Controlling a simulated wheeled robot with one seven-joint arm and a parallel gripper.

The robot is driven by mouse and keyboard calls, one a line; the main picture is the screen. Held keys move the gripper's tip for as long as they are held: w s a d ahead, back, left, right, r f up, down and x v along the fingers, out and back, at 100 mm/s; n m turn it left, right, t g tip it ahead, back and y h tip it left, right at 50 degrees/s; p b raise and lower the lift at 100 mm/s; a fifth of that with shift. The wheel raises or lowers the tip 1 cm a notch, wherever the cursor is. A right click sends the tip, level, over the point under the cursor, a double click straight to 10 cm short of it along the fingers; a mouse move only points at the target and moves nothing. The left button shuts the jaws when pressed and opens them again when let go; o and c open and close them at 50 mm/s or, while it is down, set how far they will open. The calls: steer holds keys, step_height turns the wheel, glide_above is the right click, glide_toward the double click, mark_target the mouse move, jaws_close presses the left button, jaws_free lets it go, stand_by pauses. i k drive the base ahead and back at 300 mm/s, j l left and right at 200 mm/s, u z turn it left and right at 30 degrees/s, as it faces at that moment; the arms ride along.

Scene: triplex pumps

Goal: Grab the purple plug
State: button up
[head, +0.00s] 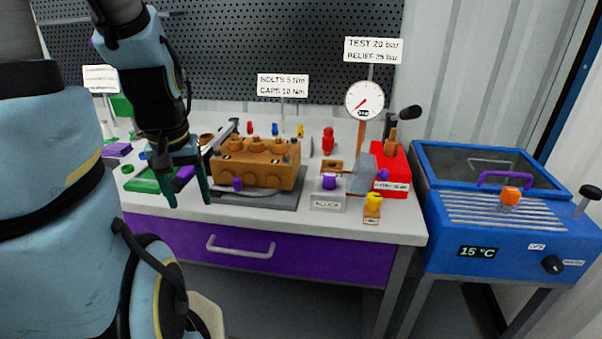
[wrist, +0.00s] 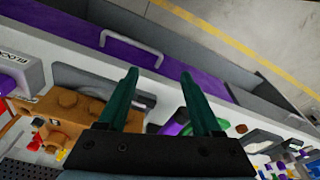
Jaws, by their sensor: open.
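Several purple pieces show, and I cannot tell for certain which is the plug. One purple piece (head: 329,181) sits on a small grey labelled block (head: 327,201). It also shows at the left edge of the wrist view (wrist: 6,83). Another small purple piece (head: 238,184) is at the front of the orange-brown pump body (head: 262,163). A third (head: 382,175) is by the red unit. My gripper (head: 190,203) is open and empty, pointing down over the bench front, left of the pump. Its two green fingers show apart in the wrist view (wrist: 159,75).
A green tray (head: 146,185) with a purple item (head: 184,173) lies beside my gripper. A gauge (head: 364,100), red unit (head: 396,168) and yellow piece (head: 373,203) stand right of the pump. A blue bath (head: 465,231) stands farther right. The bench has a purple drawer (head: 300,250).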

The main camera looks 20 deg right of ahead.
mark_target(329, 179)
steer(key=l+u, duration=0.1)
steer(key=u, duration=0.25)
steer(key=k+u, duration=0.1)
steer(key=u, duration=0.3)
steer(key=k+l+u, duration=0.1)
steer(key=u, duration=0.25)
steer(key=k+l+u, duration=0.3)
steer(key=k, duration=0.2)
steer(key=k+u, duration=0.3)
steer(key=k, duration=0.45)
